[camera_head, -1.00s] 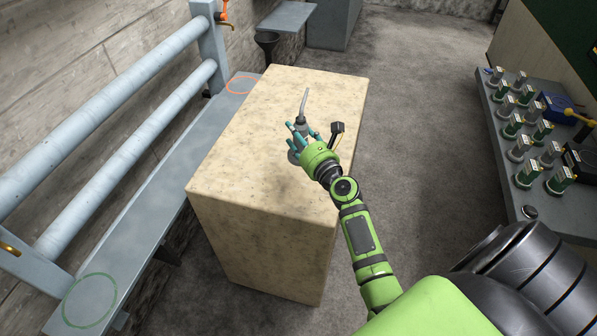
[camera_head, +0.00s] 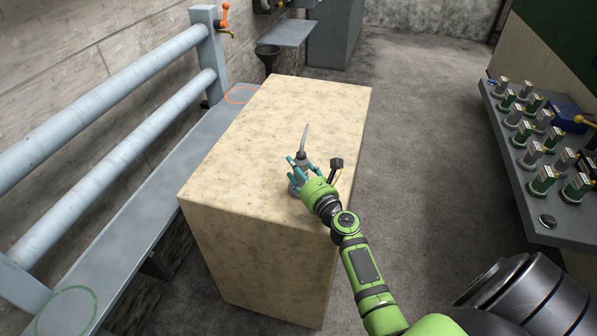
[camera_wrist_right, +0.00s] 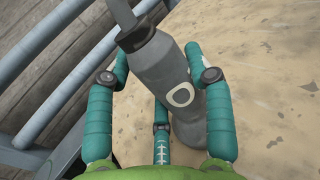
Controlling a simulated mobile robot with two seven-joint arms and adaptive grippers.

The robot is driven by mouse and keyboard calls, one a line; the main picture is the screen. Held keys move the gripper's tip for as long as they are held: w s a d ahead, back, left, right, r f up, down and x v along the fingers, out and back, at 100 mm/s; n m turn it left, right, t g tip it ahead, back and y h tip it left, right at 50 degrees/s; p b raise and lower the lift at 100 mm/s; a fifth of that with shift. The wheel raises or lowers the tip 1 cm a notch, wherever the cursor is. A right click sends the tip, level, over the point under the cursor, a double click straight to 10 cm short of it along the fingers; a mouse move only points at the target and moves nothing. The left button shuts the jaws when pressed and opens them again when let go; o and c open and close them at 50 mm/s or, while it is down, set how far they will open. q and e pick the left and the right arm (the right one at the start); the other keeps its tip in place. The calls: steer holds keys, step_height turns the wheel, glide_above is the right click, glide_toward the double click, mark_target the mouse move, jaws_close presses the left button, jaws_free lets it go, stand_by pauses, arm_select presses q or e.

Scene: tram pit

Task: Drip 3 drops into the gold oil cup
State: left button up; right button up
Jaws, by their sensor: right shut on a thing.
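A grey oil can (camera_head: 301,154) with a long thin spout is upright, or nearly so, over the pale block. My right gripper (camera_head: 298,170) has its teal fingers around it. In the right wrist view the can (camera_wrist_right: 176,100) has a pale ring mark and leans between the fingers (camera_wrist_right: 158,78). The spout's tip is cut off there. I cannot tell whether the can's base touches the block. I cannot make out a gold oil cup for certain in either view. My left gripper is not in view.
The pale block (camera_head: 268,130) has a broad clear top. A grey bench (camera_head: 122,240) with orange and green rings and thick pipes (camera_head: 105,105) runs along its left.

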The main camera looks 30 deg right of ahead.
steer(key=shift+f, duration=0.1)
steer(key=o, duration=1.3)
steer(key=shift+f, duration=0.1)
